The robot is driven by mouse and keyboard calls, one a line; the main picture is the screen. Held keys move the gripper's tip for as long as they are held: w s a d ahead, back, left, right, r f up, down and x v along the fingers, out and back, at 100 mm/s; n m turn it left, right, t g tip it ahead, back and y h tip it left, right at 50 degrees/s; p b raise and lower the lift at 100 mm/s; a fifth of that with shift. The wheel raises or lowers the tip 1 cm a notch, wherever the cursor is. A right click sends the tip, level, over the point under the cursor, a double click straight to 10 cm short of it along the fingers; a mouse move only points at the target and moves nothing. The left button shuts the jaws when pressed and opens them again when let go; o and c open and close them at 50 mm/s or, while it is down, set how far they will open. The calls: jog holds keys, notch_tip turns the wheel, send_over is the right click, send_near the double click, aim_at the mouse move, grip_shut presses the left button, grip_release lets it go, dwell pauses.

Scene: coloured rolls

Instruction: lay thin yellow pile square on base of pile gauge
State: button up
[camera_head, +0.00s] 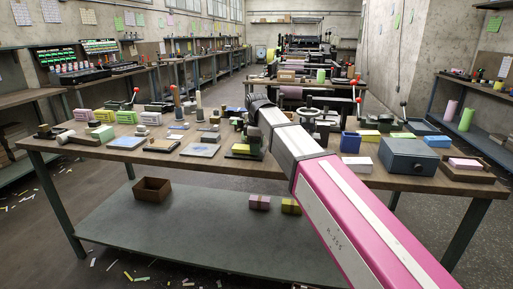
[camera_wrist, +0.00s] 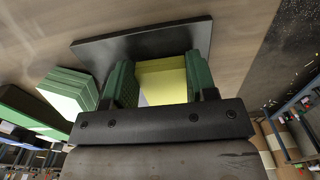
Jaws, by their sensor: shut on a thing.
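In the wrist view my gripper (camera_wrist: 160,68), with its green finger pads, is shut on the thin yellow pile (camera_wrist: 164,86), one pad on each side. A flat dark plate (camera_wrist: 110,48) shows just beyond the fingertips; it looks like the base of the pile gauge, but I cannot be sure. The pile lies across the plate's middle in this view; whether it touches the plate is unclear. In the head view my arm hides most of the gripper, and a green and yellow patch shows at the arm's far end above the bench.
A pale green pile (camera_wrist: 68,90) stands close to the left finger in the wrist view. The wooden bench (camera_head: 85,149) carries several coloured piles, plates and tools. A blue-grey box (camera_head: 408,157) and a tray with a pink pile (camera_head: 465,164) stand at the right.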

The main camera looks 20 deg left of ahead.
jog(key=shift+f, duration=0.2)
jog(key=o, duration=1)
jog(key=shift+r, duration=6.15)
jog(key=shift+s, duration=0.15)
